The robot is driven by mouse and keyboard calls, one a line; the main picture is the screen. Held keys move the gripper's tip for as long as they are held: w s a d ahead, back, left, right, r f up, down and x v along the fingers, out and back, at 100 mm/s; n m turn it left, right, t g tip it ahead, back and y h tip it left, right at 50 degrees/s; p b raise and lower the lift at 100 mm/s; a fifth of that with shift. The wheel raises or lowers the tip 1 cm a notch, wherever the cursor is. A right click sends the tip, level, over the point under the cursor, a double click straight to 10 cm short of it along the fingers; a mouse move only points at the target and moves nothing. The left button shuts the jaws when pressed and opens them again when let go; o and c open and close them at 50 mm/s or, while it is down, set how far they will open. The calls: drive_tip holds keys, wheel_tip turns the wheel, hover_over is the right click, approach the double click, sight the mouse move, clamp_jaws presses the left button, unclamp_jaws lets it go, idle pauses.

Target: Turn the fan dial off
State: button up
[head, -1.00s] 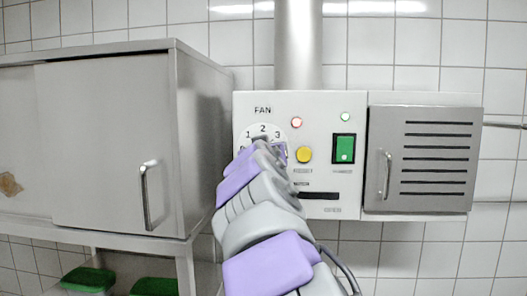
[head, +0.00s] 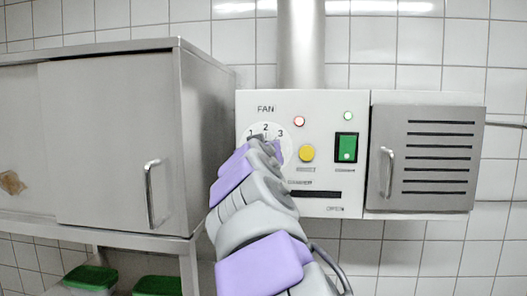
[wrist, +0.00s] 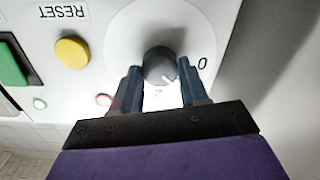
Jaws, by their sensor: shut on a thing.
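The fan dial is a dark round knob (wrist: 160,62) with a white pointer mark, set on a white disc (wrist: 122,38) that also shows in the head view (head: 247,142). The wrist view sees it upside down. There, the pointer slants to the lower right, between the 0 and the number below the knob. My gripper (wrist: 161,85) has one finger on each side of the knob and is shut on it. In the head view, my arm covers the lower part of the disc and most of the knob; 1, 2 and 3 show.
The white control panel (head: 318,118) also holds a yellow reset button (head: 307,153), a green switch (head: 346,147), two small lamps and a dark slot (head: 315,194). A vented metal door (head: 425,155) is at right. A steel cabinet (head: 110,140) stands close at left.

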drive_tip(key=shift+a, duration=0.1)
drive_tip(key=shift+f+n+p, duration=0.1)
drive_tip(key=shift+n+p, duration=2.15)
drive_tip(key=shift+n, duration=2.05)
drive_tip(key=o, duration=0.7)
drive_tip(key=shift+c, duration=0.2)
drive_tip(key=o, duration=0.4)
drive_tip(key=shift+a, duration=0.25)
drive_tip(key=shift+s+d, duration=0.1)
